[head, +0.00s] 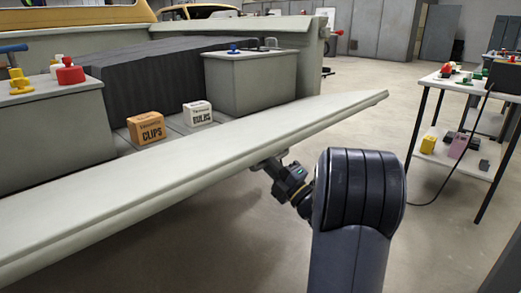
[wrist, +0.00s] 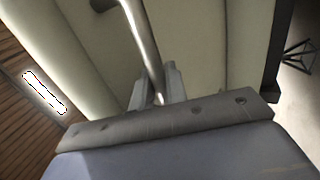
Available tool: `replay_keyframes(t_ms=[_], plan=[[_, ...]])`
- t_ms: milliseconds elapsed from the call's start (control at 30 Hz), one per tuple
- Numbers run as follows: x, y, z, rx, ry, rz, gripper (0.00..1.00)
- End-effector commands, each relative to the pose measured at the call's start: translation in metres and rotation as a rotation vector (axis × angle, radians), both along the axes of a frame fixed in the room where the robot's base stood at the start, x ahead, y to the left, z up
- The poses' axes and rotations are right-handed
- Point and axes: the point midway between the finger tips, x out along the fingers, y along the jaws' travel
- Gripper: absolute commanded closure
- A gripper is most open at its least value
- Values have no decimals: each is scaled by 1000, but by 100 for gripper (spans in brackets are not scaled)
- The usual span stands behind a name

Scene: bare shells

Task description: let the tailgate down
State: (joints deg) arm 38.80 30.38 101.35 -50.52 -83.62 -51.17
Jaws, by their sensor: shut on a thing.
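The tailgate (head: 170,165) is the long pale grey-green panel across the front of the truck bed in the head view. It appears tilted outward from the bed, with its right end apart from the bed's side; I cannot tell its exact angle. My gripper (head: 264,162) is at the outer side of the tailgate, just under its near edge. In the wrist view, my gripper (wrist: 155,92) is shut on a metal bar handle (wrist: 140,35), which stands off the tailgate's pale face (wrist: 205,55). The handle is hidden in the head view.
Clips (head: 146,128) and bulbs (head: 198,113) boxes stand in the bed behind the tailgate, beside grey side boxes (head: 250,80). A white-topped table (head: 465,82) with small items stands at right. The floor (head: 380,80) between is clear.

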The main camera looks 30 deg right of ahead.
Motion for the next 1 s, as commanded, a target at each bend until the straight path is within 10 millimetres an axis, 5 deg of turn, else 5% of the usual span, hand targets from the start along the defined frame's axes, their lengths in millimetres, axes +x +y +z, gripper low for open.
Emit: replay_keyframes(t_ms=[100,400,1000], plan=[[1,-1,-27,24,-46,4,100],[1,-2,-60,21,-54,4,100],[2,-1,-71,18,-57,4,100]])
